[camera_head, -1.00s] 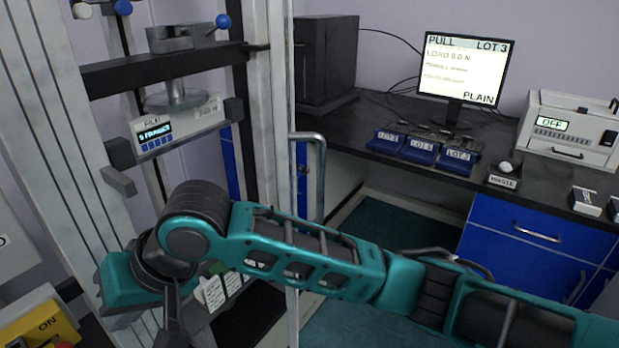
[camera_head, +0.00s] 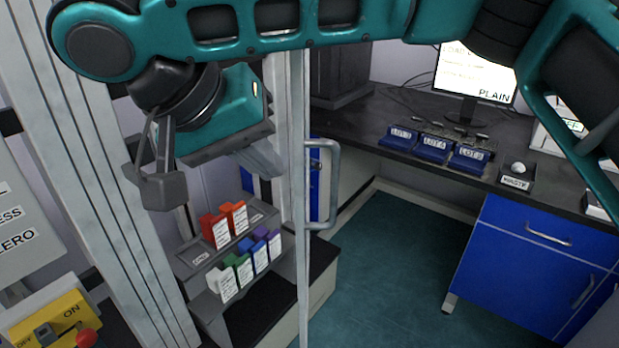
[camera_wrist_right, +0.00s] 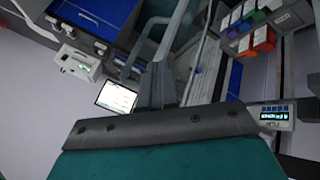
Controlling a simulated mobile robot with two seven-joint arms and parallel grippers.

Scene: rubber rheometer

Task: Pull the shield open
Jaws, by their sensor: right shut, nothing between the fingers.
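The shield (camera_head: 304,262) shows as a thin, pale vertical edge in front of the test frame. Its clear panel is hard to make out. A grey bar handle (camera_head: 332,186) stands out on the right side of that edge. My right gripper (camera_head: 268,170) is left of the handle, apart from it in the picture. Its teal body hangs from my arm, which crosses the top of the head view. Its fingers are together and empty, and they also show in the right wrist view (camera_wrist_right: 157,85). My left gripper is out of view.
A rack (camera_head: 190,262) with several coloured, labelled holders sits low inside the frame. A yellow switch box (camera_head: 58,318) is at lower left. Green floor (camera_head: 400,260) is open.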

